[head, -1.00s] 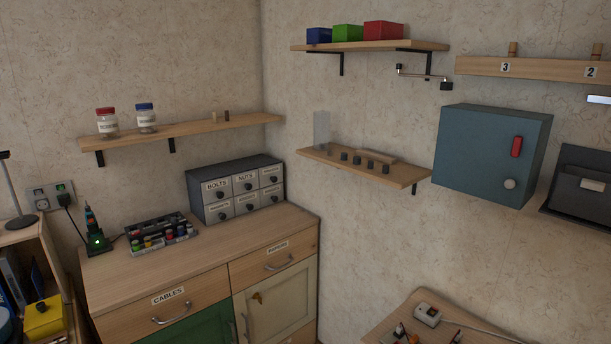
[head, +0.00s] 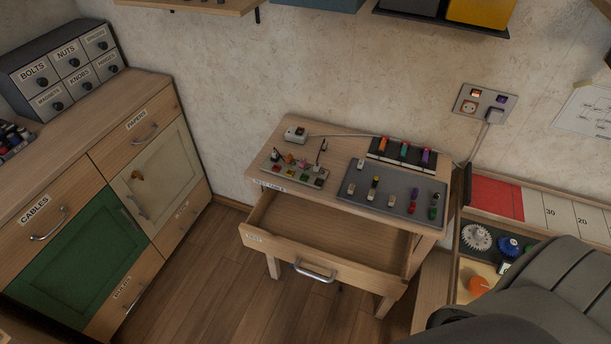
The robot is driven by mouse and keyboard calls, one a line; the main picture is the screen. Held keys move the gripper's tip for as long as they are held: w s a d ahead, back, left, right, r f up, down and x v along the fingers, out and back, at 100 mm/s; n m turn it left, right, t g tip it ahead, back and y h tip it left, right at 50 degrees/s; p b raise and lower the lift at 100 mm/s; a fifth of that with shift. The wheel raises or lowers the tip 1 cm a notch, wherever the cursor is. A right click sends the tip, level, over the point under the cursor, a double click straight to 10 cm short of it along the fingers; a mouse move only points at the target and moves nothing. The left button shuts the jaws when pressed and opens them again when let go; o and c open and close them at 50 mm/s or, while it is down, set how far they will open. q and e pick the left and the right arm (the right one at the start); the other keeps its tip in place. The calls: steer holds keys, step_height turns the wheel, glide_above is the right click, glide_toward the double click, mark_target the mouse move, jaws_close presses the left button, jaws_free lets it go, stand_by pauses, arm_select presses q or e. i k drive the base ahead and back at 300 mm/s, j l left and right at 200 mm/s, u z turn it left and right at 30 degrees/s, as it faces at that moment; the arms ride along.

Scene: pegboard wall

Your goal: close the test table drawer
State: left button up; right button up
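The test table (head: 285,128) is a small wooden table against the wall, right of the cabinet in the head view. Its drawer (head: 285,247) is pulled well out toward me, and its inside looks empty. The drawer front has a metal bar handle (head: 316,275) and a small label. The tabletop carries a grey panel, a small board with coloured parts and a black rack. Neither of my grippers shows in the head view. Part of my own body fills the lower right corner.
A wooden cabinet (head: 90,158) with labelled drawers and doors stands at the left. A bench with trays and gears (head: 476,237) is close to the table's right side. The wooden floor (head: 222,290) in front of the drawer is clear.

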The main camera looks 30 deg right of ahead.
mark_target(372, 255)
steer(key=z, duration=1)
